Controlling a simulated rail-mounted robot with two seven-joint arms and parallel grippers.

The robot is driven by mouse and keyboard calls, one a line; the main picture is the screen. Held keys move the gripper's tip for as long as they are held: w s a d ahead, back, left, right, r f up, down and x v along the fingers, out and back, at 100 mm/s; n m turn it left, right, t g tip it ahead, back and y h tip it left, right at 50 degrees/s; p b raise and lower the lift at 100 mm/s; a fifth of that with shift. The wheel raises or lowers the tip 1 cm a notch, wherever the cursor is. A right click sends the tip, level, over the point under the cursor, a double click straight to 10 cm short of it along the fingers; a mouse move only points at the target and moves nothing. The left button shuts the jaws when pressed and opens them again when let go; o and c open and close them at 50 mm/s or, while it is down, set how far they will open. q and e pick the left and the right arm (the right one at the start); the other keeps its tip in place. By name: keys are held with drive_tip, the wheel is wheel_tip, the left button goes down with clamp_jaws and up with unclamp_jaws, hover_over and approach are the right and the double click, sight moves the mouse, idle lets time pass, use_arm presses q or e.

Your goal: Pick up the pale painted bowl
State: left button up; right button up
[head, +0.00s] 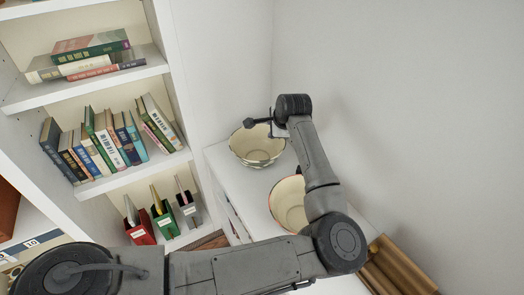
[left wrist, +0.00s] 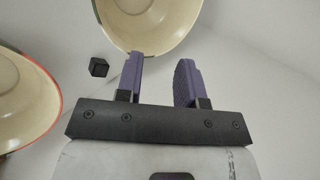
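A pale cream bowl (head: 257,157) with a dark outer band stands at the back of the white cabinet top. A second cream bowl (head: 287,207) with a red rim stands nearer, partly hidden by my left arm; I cannot tell which is the one named. My left gripper (head: 261,128) is at the far bowl's back rim. In the left wrist view, its purple fingers (left wrist: 160,80) are apart, with the far bowl (left wrist: 150,15) just beyond the tips and the red-rimmed bowl (left wrist: 22,105) to the left. Contact with the rim is unclear. My right gripper is out of view.
The white cabinet top (head: 232,178) has walls behind and at right. A small black block (left wrist: 98,67) lies between the bowls in the left wrist view. A bookshelf (head: 95,95) stands at left. Brown rolls (head: 400,268) lie at lower right.

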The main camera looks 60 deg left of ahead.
sight(269, 160)
use_arm(q)
drive_tip(key=shift+s+a+f+n+g+h+b, duration=0.15)
drive_tip(key=shift+f+n+h+b, duration=0.55)
drive_tip(key=shift+f, duration=1.75)
drive_tip(key=shift+s+a+f+n+g+h+b, duration=0.25)
drive_tip(key=shift+f+n+b, duration=0.65)
drive_tip(key=shift+f, duration=1.5)
drive_tip(key=shift+s+d+f+n+t+h+b, duration=0.1)
drive_tip(key=shift+f+n+h+b, duration=0.6)
drive_tip(key=shift+f, duration=1.75)
drive_tip(key=shift+a+f, duration=0.2)
drive_tip(key=shift+f, duration=0.1)
drive_tip(key=shift+w, duration=0.1)
drive_tip(key=shift+c, duration=0.2)
